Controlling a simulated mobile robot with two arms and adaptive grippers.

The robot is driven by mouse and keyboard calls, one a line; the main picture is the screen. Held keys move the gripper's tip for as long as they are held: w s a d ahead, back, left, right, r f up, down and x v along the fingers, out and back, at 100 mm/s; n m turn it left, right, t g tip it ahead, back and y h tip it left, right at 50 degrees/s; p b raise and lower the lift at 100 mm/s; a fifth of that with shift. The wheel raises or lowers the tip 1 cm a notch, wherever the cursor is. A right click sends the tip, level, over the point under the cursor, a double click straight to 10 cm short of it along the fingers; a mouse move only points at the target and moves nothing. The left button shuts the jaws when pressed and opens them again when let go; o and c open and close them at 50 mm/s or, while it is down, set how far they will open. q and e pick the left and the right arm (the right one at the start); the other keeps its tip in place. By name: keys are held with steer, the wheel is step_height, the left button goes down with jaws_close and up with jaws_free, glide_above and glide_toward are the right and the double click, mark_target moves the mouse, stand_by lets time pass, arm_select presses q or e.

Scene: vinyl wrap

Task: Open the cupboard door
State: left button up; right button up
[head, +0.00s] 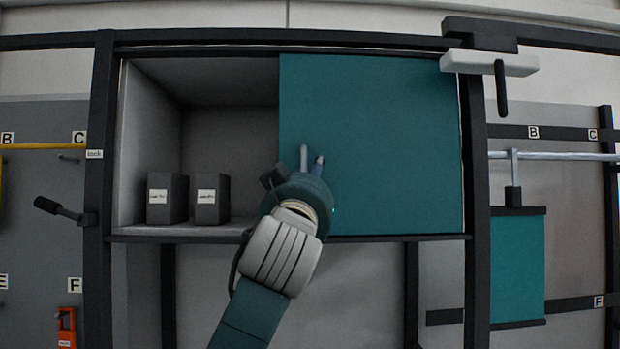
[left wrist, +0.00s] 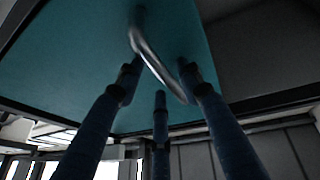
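The cupboard (head: 290,239) has a flat teal door (head: 390,140) across its right half; its left half stands open. My left gripper (head: 311,164) is in front of the door, near its left edge. In the left wrist view a curved metal handle (left wrist: 158,62) stands out from the teal door (left wrist: 75,50). The three fingers of my left gripper (left wrist: 158,88) are spread apart around the handle, with a gap between them. I cannot tell whether any finger touches it. In the head view the gripper and wrist mostly hide the handle. My right gripper is not in view.
Two dark labelled boxes (head: 167,198) (head: 212,199) stand on the floor of the open left half. A black lever (head: 60,210) sticks out left of the cupboard. A white bar with a black handle (head: 490,63) juts out at the upper right corner.

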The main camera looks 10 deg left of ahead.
arm_select(q)
steer(key=v, duration=1.2)
